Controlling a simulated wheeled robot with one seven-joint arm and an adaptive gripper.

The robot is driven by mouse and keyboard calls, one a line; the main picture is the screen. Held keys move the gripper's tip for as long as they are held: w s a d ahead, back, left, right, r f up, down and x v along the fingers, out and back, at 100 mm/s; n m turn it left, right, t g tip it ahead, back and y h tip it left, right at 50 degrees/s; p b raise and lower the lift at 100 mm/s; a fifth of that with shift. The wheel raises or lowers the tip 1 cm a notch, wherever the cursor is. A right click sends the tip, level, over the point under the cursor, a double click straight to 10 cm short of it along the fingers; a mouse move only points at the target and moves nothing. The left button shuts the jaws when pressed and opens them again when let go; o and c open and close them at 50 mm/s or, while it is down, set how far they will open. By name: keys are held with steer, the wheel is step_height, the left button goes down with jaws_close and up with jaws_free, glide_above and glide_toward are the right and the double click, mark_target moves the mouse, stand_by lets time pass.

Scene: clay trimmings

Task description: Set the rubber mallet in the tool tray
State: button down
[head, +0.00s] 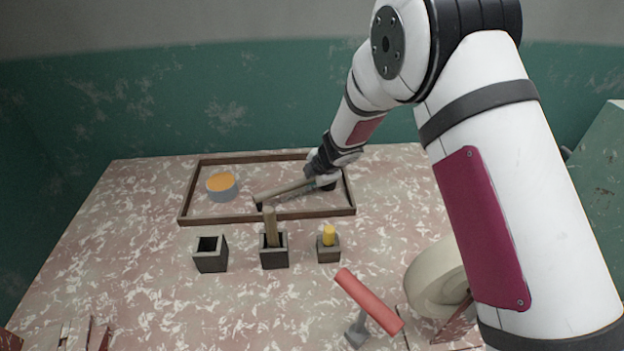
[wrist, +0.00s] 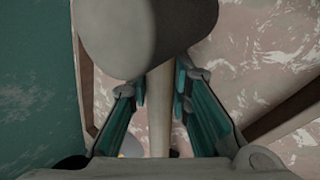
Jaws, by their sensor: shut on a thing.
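The rubber mallet has a pale wooden handle (head: 283,192) and a thick grey head (wrist: 145,35). My gripper (head: 318,174) is shut on the handle close to the head; in the wrist view the handle runs between the two fingers (wrist: 160,100). The head lies partly behind the gripper in the head view. The tool tray (head: 186,202) is a wide, shallow wooden-rimmed frame at the back of the table. The mallet is over the right half of the tray, its handle end pointing left. I cannot tell whether it touches the tray floor.
A grey tub with an orange top (head: 222,187) stands in the tray's left part. In front are an empty square holder (head: 210,256), one with a wooden stick (head: 274,252) and one with a yellow piece (head: 328,248). A red-handled tool (head: 368,300) and pale wheel (head: 437,280) are front right.

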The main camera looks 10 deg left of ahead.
steer(key=shift+f, duration=0.15)
steer(key=c, duration=1.4)
jaws_free()
